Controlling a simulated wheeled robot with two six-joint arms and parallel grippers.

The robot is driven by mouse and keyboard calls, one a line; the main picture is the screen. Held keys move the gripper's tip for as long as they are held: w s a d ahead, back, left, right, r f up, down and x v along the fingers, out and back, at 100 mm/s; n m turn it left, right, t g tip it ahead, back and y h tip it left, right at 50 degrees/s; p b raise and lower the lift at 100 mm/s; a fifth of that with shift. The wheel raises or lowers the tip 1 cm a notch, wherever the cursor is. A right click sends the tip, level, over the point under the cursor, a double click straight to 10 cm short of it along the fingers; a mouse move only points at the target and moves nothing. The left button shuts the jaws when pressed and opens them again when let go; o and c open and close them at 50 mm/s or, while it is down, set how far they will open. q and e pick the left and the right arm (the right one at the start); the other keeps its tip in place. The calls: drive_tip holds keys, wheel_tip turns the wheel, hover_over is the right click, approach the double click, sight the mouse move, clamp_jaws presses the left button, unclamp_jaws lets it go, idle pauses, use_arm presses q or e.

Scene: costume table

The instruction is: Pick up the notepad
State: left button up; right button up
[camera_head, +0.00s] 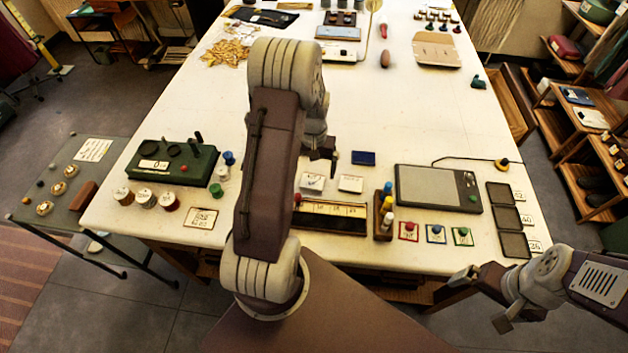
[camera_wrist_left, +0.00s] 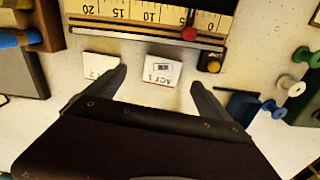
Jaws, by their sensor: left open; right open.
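A small flat dark blue block (camera_head: 363,158), which may be the notepad, lies on the table right of my left gripper in the head view. Two white pads or cards lie nearby: one marked ACT 1 (camera_wrist_left: 163,70), also in the head view (camera_head: 312,182), and one marked with a 2 (camera_head: 350,184). I cannot tell for sure which thing is the notepad. My left gripper (camera_wrist_left: 159,78) is open and empty above the table, with ACT 1 showing between its fingertips. Its arm hides part of the table in the head view. My right gripper (camera_head: 482,301) is open, off the front edge.
A ruler box (camera_head: 330,215) with a red knob lies in front of the cards. A green box (camera_head: 172,164) and spools stand left; a wooden rack of bottles (camera_head: 384,214) and a grey scale (camera_head: 430,188) are right. The table's middle is clear.

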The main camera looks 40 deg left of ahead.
sight(312, 183)
use_arm(q)
drive_tip(key=shift+w+a+f, duration=0.25)
drive_tip(key=shift+f, duration=0.4)
drive_tip(key=shift+w+a+f, duration=0.2)
drive_tip(key=shift+f, duration=0.4)
drive_tip(key=f+p, duration=0.1)
drive_tip(key=s+f, duration=0.1)
drive_tip(key=f, duration=0.1)
drive_tip(key=shift+s+d+f+p, duration=0.15)
drive_tip(key=shift+d+f+p, duration=0.05)
drive_tip(key=shift+f+p, duration=0.15)
drive_tip(key=shift+f, duration=0.3)
drive_tip(key=shift+w+a+f, duration=0.15)
drive_tip(key=shift+w+f, duration=0.05)
drive_tip(key=shift+s+r, duration=0.1)
drive_tip(key=c, duration=1.5)
drive_tip(key=shift+c, duration=0.2)
use_arm(e)
drive_tip(key=shift+w+a+r, duration=0.15)
drive_tip(key=shift+w+r, duration=0.05)
drive_tip(key=shift+r, duration=0.25)
drive_tip(key=shift+w+a+r, duration=0.1)
drive_tip(key=shift+w+r, duration=0.1)
drive_tip(key=shift+r, duration=0.25)
use_arm(q)
drive_tip(key=shift+r, duration=0.1)
